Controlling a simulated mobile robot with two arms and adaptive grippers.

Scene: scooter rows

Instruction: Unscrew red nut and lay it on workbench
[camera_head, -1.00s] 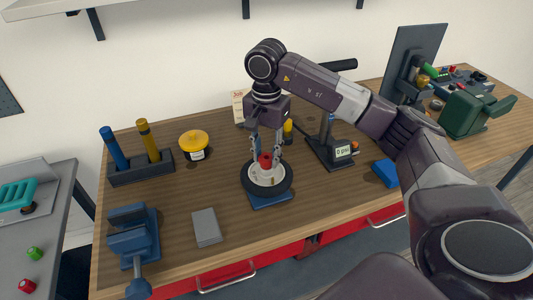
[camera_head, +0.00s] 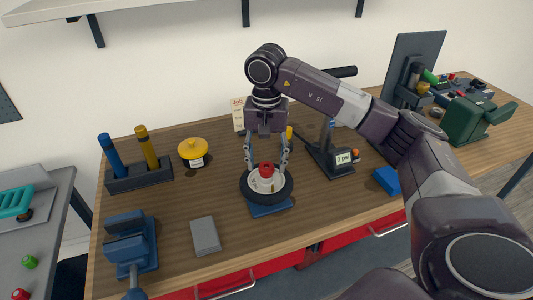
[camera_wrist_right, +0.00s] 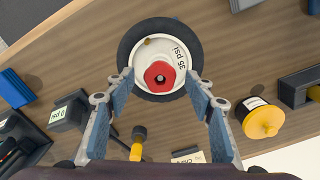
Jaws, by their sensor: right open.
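The red nut (camera_head: 266,170) sits at the centre of a small wheel (camera_head: 246,187) with a black tyre and pale hub. In the right wrist view the nut (camera_wrist_right: 159,75) is a red ring around a grey stud, and the hub reads "35 psi". The wheel lies flat on a blue base (camera_head: 270,209) on the wooden workbench (camera_head: 180,225). My right gripper (camera_head: 267,164) points down over the wheel, its fingers open on either side of the nut. In the wrist view a gap shows between nut and fingers. My left gripper is not in view.
A grey block (camera_head: 205,236) and a blue vise (camera_head: 130,242) stand front left. A yellow-lidded pot (camera_head: 193,152), a tool holder (camera_head: 140,178), a gauge stand (camera_head: 330,158) and a blue block (camera_head: 387,180) surround the wheel. Bare bench lies left of the wheel.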

